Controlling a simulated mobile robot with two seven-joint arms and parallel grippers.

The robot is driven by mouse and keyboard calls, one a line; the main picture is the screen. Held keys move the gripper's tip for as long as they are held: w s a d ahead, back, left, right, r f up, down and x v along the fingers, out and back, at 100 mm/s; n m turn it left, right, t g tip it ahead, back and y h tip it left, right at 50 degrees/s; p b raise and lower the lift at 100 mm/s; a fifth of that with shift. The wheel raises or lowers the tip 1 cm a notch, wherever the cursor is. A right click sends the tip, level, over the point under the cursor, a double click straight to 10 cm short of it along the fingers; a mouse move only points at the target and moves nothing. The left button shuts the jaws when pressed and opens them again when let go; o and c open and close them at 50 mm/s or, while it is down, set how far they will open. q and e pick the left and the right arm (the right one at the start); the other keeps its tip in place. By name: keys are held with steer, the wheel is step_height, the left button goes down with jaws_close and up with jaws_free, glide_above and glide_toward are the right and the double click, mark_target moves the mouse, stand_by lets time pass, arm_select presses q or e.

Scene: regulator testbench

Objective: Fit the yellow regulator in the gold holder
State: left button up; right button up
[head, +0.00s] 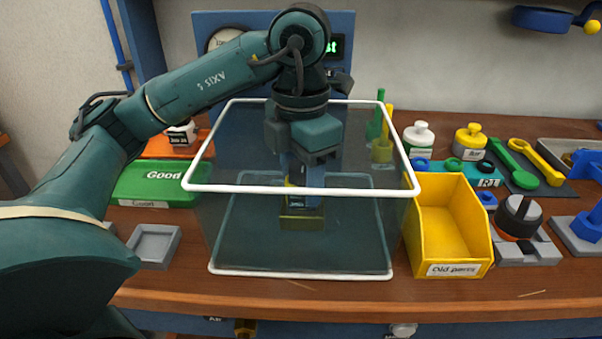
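My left gripper (301,180) points straight down inside a clear open-topped box with white rims (300,190). Its fingers show dimly through the front wall. Between and below them is a small part with a yellow edge and a pale label (296,197), which looks like the yellow regulator; most of it is hidden. Directly under it stands a gold block (302,222), which looks like the gold holder. Whether the regulator touches or sits in the holder cannot be told, nor whether the fingers grip it. My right gripper is not in view.
A yellow bin (445,225) stands right of the box, a green "Good" tray (158,183) and grey tray (154,246) left. Bottles (419,138), spoon-like tools (535,162) and a black-knobbed fixture (519,216) crowd the right. The front strip of bench is clear.

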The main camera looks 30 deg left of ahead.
arm_select(q)
steer(key=o, duration=1.9)
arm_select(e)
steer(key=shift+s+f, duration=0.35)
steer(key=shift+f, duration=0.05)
arm_select(q)
steer(key=shift+r+p, duration=3.8)
steer(key=shift+r, duration=0.25)
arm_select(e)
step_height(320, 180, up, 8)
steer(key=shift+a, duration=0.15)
